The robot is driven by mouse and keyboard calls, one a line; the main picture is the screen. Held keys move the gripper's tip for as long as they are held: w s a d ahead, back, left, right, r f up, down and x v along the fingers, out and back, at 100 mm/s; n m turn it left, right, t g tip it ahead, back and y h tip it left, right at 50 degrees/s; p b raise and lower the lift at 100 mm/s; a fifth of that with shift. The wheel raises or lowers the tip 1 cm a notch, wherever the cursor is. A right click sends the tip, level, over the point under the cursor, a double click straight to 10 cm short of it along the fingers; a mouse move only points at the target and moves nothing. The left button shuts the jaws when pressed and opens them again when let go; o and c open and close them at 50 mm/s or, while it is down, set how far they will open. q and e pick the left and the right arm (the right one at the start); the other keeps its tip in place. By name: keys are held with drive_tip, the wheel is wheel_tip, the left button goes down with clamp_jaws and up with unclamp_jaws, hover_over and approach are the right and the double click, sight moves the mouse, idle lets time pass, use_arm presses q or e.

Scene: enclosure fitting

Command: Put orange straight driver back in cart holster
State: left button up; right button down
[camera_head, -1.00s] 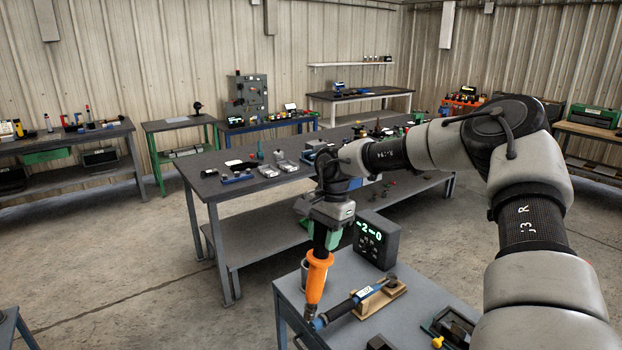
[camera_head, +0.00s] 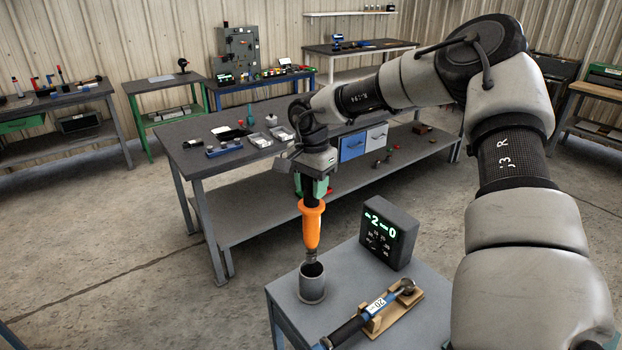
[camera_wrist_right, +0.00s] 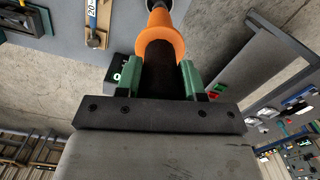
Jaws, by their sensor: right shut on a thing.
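The orange straight driver (camera_head: 312,226) hangs upright in my right gripper (camera_head: 312,190), which is shut on its dark upper part. In the right wrist view, the driver's orange collar (camera_wrist_right: 160,44) shows between the green fingers of the right gripper (camera_wrist_right: 172,80). The grey cup-shaped holster (camera_head: 312,286) stands on the cart top (camera_head: 345,270) near its left edge. The driver's tip is right over or at the holster's mouth; I cannot tell whether it has entered. My left gripper is not in view.
A dark display box (camera_head: 388,235) stands on the cart behind and right of the holster. A blue torque wrench (camera_head: 368,312) lies on a wooden cradle (camera_head: 400,310) in front. A long workbench (camera_head: 200,165) with parts stands behind the cart.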

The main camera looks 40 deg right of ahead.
sight(312, 204)
drive_tip(key=shift+f, duration=0.75)
drive_tip(key=shift+w+d+f+b, duration=0.15)
drive_tip(key=shift+f+b, duration=0.35)
drive_tip(key=shift+f, duration=1.15)
drive_tip(key=shift+f+b, duration=0.3)
wheel_tip(312, 204, down, 2)
drive_tip(key=shift+f+b, duration=0.1)
drive_tip(key=shift+b, duration=0.25)
use_arm(q)
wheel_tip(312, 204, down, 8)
drive_tip(key=b, duration=0.6)
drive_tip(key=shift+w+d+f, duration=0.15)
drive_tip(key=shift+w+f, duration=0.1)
use_arm(e)
wheel_tip(312, 204, down, 5)
drive_tip(key=shift+f, duration=0.1)
